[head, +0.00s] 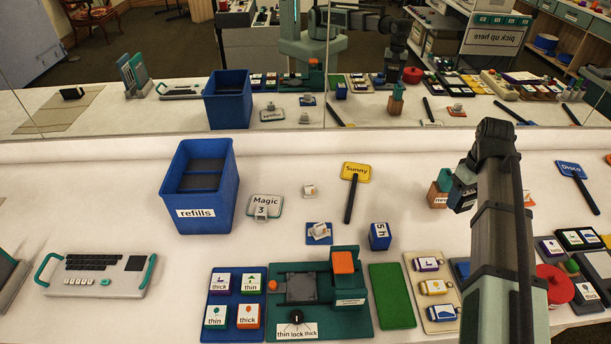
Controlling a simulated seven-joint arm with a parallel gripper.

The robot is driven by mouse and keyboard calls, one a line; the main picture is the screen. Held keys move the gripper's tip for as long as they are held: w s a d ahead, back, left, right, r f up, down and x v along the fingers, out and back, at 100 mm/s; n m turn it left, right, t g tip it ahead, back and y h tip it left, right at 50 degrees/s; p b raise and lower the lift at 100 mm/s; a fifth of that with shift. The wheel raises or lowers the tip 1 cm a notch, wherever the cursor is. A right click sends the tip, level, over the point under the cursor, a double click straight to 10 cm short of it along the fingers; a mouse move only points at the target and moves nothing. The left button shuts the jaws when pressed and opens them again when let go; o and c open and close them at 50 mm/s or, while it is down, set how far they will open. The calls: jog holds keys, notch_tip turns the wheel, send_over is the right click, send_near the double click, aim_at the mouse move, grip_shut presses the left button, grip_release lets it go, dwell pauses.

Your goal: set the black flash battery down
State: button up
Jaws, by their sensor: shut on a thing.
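My gripper (461,181) is right of centre, at the end of my arm, low over the table's far part. It is shut on a small dark block with pale markings, which I take as the black flash battery (463,197). My wrist and the gripper hide much of it, and I cannot tell whether it touches the table. An orange-brown block (437,199) with a partly hidden label stands just left of it.
A blue refills bin (183,213) stands at left. A green-based device (343,316), a bare green pad (391,296) and a blue cube (380,236) are near the centre. A yellow Sunny paddle (355,173) lies behind. A mirror (180,118) runs along the back. White table is clear left of the bin.

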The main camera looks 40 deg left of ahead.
jog(key=s+a+n, duration=0.3)
jog(key=s+a, duration=0.4)
jog(key=a, duration=0.8)
jog(key=s+a+n, duration=0.2)
jog(key=s+a, duration=0.6)
jog(key=a, duration=0.7)
jog(key=s+a+n, duration=0.3)
jog(key=s+a, duration=0.4)
jog(key=a, duration=0.8)
jog(key=w+a+n, duration=0.2)
jog(key=a+n, duration=0.1)
jog(key=a, duration=0.6)
jog(key=shift+w+d+f+n, duration=0.1)
jog(key=shift+f+n, duration=0.5)
jog(key=shift+f, duration=1)
jog(key=shift+w+f+n, duration=0.1)
jog(key=shift+f+n, duration=0.5)
jog(key=shift+f, duration=1.05)
jog(key=shift+w+d+f+n, duration=0.1)
jog(key=shift+f+n, duration=0.5)
jog(key=shift+f, duration=1)
jog(key=shift+f, duration=0.15)
jog(key=o, duration=1.3)
notch_tip(320, 180, up, 12)
jog(key=shift+r, duration=0.2)
